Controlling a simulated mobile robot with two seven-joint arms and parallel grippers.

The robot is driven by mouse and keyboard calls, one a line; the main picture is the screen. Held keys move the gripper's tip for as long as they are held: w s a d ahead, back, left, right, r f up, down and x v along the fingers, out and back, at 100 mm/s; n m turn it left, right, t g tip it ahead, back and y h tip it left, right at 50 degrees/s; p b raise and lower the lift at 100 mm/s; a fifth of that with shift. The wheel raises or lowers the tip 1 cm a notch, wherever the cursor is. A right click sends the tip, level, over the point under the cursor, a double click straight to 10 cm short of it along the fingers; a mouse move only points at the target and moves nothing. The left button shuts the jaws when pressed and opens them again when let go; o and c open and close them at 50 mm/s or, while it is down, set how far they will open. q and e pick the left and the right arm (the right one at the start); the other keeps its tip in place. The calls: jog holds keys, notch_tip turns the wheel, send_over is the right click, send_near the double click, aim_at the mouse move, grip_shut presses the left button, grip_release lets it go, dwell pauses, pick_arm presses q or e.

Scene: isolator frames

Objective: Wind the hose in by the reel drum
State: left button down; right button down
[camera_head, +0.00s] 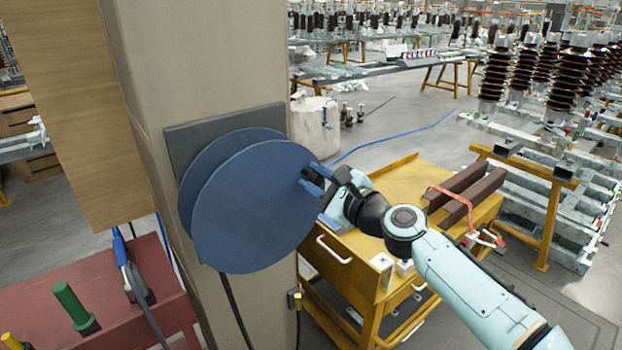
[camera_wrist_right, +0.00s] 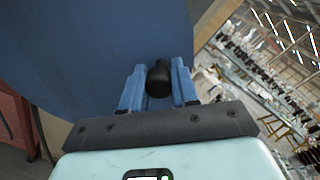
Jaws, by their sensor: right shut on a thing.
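The blue reel drum (camera_head: 250,205) is mounted on a dark plate on the beige pillar. It also fills the upper left of the right wrist view (camera_wrist_right: 90,45). My right gripper (camera_head: 316,180) is at the drum's right edge, shut on a black crank knob (camera_wrist_right: 158,78) that stands out from the drum's face; the blue fingers (camera_wrist_right: 157,88) lie on either side of it. In the head view the gripper mostly hides the knob. A dark hose (camera_head: 235,312) hangs down from under the drum along the pillar. My left gripper is out of view.
A yellow cart (camera_head: 345,275) with drawers stands right of the pillar, with brown bars (camera_head: 465,195) on top. A red bench (camera_head: 85,290) with tools is at the lower left. Racks of brown insulators (camera_head: 560,80) stand at the right. Open floor lies behind the cart.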

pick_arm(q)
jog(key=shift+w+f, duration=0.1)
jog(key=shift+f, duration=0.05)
pick_arm(e)
jog(key=shift+w+d+f+m, duration=0.2)
jog(key=shift+f+m, duration=0.15)
jog(key=shift+m, duration=0.15)
jog(key=c, duration=0.8)
grip_release()
jog(key=shift+c, duration=0.2)
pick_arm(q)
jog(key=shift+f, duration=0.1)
pick_arm(e)
jog(key=shift+s+d+f, duration=0.1)
jog(key=shift+s+d+b, duration=0.25)
jog(key=shift+d+b, duration=0.05)
jog(key=shift+b, duration=0.15)
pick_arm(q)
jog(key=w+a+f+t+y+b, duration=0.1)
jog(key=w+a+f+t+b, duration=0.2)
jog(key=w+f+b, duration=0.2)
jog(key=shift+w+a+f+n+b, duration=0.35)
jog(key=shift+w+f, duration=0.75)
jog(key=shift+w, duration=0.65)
pick_arm(e)
jog(key=v, duration=1.2)
jog(key=shift+s, duration=0.25)
jog(key=shift+d, duration=0.1)
